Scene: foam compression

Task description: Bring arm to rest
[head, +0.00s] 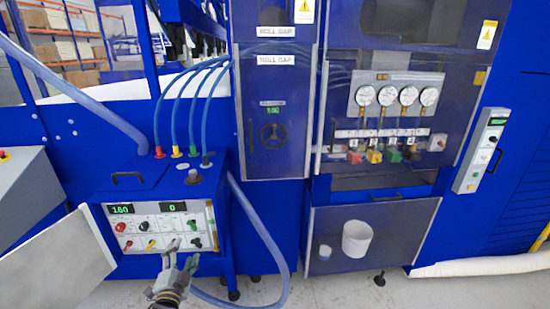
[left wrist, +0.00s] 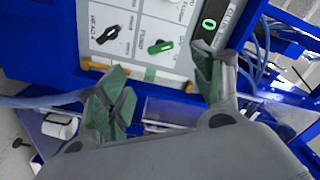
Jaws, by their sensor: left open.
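My left gripper (head: 180,260) is at the lower left of the head view, in front of the lower edge of the blue control box's white panel (head: 152,222). It is open and empty. In the left wrist view its green-padded fingers (left wrist: 160,88) stand wide apart, with nothing between them. The panel (left wrist: 145,35) shows beyond them, with a black knob (left wrist: 108,35) and a green knob (left wrist: 160,47). I cannot tell whether a fingertip touches the panel. My right gripper is in neither view.
An open grey door (head: 65,262) hangs left of the control box. Blue hoses (head: 190,92) rise from its top, and a thicker hose (head: 262,235) curves down at its right. Four gauges (head: 408,97) and a white bucket (head: 357,239) are farther right. Floor shows in front.

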